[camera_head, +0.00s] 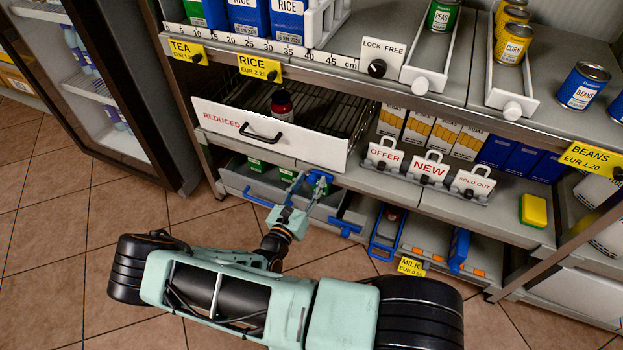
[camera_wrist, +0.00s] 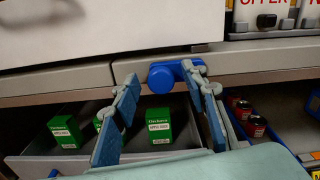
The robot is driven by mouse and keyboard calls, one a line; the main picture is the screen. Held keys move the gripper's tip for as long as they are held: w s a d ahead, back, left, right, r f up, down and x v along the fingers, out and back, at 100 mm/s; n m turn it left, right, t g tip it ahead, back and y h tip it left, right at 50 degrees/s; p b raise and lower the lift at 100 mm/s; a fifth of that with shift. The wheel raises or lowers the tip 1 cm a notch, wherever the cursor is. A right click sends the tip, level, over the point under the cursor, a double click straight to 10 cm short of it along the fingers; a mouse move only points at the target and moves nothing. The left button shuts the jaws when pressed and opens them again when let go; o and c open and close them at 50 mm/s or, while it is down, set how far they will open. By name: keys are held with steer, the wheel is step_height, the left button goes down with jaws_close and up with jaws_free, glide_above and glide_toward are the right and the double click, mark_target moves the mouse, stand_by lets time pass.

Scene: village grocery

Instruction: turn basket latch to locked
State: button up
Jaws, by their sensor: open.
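The latch is a blue round knob with a short blue bar running right (camera_wrist: 165,77). It is mounted on the grey shelf edge above the basket. My gripper (camera_wrist: 163,84) is open, with one blue finger to each side of the knob; the right finger overlaps the bar. I cannot tell whether the fingers touch it. The grey basket (camera_wrist: 30,162) below holds green boxes and has a blue handle at its front, mostly hidden by my gripper. In the head view, my gripper (camera_head: 308,182) is at the lower shelf, right of the basket's blue handle (camera_head: 257,198).
The white REDUCED drawer (camera_head: 265,135) sticks out above the basket, close to my gripper. A blue-trimmed bin (camera_wrist: 270,140) with red jars is at the right. OFFER, NEW and SOLD OUT signs (camera_head: 425,170) stand on the shelf. Tiled floor is free at the left.

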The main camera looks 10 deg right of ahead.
steer(key=shift+s, duration=0.1)
jaws_close()
steer(key=shift+n, duration=0.4)
steer(key=n+p, duration=0.1)
steer(key=n, duration=0.2)
steer(key=shift+r, duration=0.1)
steer(key=n+p, duration=0.1)
steer(key=n, duration=0.8)
steer(key=shift+n, duration=0.4)
steer(key=n, duration=0.4)
steer(key=shift+n, duration=0.3)
